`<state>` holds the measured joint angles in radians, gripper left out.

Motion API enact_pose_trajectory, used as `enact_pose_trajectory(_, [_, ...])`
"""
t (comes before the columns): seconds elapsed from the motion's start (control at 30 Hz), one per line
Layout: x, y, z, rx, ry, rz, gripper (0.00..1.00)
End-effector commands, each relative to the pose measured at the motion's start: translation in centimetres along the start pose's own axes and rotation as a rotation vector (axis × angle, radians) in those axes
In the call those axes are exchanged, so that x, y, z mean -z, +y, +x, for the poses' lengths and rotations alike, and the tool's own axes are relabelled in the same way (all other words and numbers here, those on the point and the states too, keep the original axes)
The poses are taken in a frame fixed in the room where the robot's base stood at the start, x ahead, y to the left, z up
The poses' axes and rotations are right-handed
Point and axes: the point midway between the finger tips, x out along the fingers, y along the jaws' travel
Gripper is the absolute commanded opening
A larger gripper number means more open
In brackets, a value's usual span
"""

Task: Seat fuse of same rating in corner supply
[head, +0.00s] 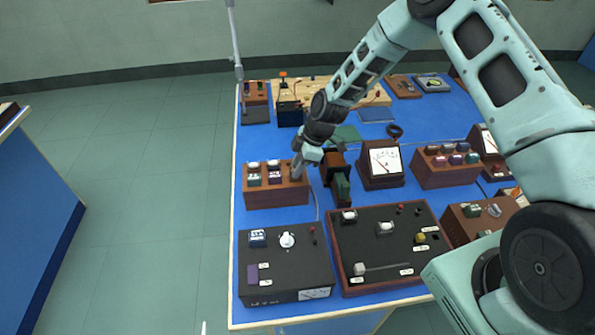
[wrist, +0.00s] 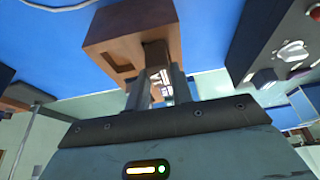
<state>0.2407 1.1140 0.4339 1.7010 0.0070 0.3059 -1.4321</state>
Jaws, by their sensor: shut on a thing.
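My gripper (head: 298,170) is at the right end of a brown wooden block (head: 262,197) at the table's left edge. Two small pieces with white tops, one green (head: 254,177) and one purple (head: 274,176), sit in this block. In the wrist view my gripper (wrist: 160,78) is shut on a small piece with a white label (wrist: 159,88), apparently a fuse, close against the brown block (wrist: 118,32). Its rating is unreadable, and I cannot tell if it still touches the block. The black supply box (head: 284,272) stands at the front left corner, with a white knob on top.
A larger black panel (head: 390,250) stands right of the corner box. A dark block with a green part (head: 342,188) and a meter (head: 384,161) stand right of my gripper. A thin grey post (head: 237,45) rises at the back left. Open floor lies left.

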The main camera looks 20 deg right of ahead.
Motion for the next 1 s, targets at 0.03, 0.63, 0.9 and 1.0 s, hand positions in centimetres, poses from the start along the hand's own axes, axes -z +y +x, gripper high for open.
enact_pose_trajectory(0.03, [0.1, 0.1, -0.4, -0.004, 0.0, -0.002, 0.01])
enact_pose_trajectory(0.63, [3.3, 0.0, -8.0, -0.001, -0.001, 0.0, 0.01])
enact_pose_trajectory(0.9, [3.9, -0.1, -9.4, 0.001, -0.001, 0.0, 0.01])
enact_pose_trajectory(1.0, [4.1, -0.1, -9.9, 0.001, -0.001, 0.0, 0.01])
